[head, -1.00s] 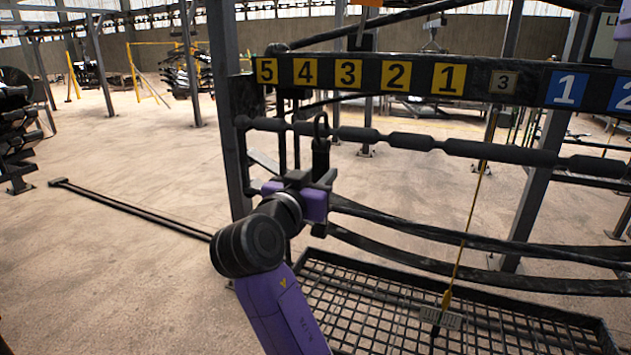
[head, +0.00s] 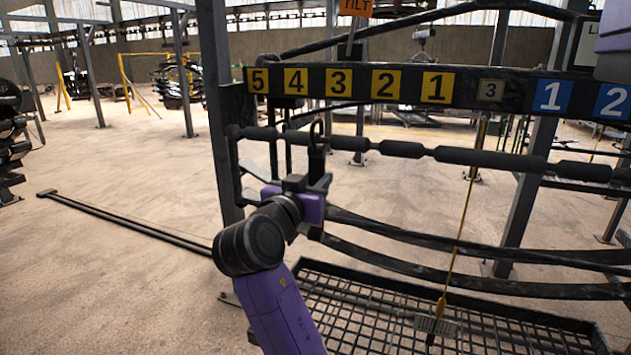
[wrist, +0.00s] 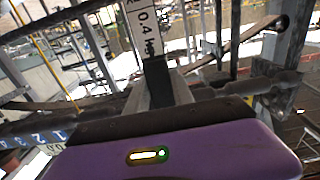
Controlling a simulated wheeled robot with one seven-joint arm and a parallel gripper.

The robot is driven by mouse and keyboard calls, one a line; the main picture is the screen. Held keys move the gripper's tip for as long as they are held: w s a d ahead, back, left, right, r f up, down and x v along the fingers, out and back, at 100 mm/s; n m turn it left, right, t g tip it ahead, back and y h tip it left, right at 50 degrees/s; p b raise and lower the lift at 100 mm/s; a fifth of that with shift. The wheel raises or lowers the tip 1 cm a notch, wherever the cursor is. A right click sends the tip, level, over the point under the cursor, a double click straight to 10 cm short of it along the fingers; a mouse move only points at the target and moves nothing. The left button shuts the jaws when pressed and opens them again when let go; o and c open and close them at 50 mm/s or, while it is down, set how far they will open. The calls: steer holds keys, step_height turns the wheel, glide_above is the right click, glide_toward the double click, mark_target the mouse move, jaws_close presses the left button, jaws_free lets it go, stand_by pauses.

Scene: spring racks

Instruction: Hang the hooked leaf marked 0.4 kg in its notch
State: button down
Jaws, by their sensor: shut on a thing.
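My gripper (head: 317,184) is shut on a dark, upright leaf (head: 317,162) with a hook (head: 316,132) at its top. In the wrist view the held leaf has a white label (wrist: 145,28) that reads 0.4 and part of "kg". The dark notched bar (head: 460,157) runs across the rack, with narrow necks between thicker parts. In the head view the hook overlaps the bar's left part, below the yellow 4 and 3. I cannot tell whether the hook touches the bar or is in front of it. The leaf's lower end is hidden by my gripper.
A board (head: 460,87) above the bar carries yellow 5 to 1, a small 3, and blue 1 and 2. Curved dark strips (head: 450,248) and a mesh tray (head: 350,300) lie below. A yellow cord (head: 461,225) hangs to a small plate (head: 436,325).

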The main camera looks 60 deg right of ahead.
steer(key=shift+d, duration=0.15)
stand_by(0.4)
steer(key=shift+w+d+b, duration=0.15)
steer(key=shift+d+b, duration=0.05)
steer(key=shift+d, duration=0.8)
steer(key=shift+w+d+b, duration=0.15)
steer(key=shift+d+b, duration=0.05)
steer(key=shift+d, duration=0.8)
steer(key=shift+f+b, duration=0.2)
steer(key=shift+b, duration=0.15)
step_height(320, 180, down, 2)
steer(key=shift+f+b, duration=0.1)
steer(key=shift+b, duration=0.8)
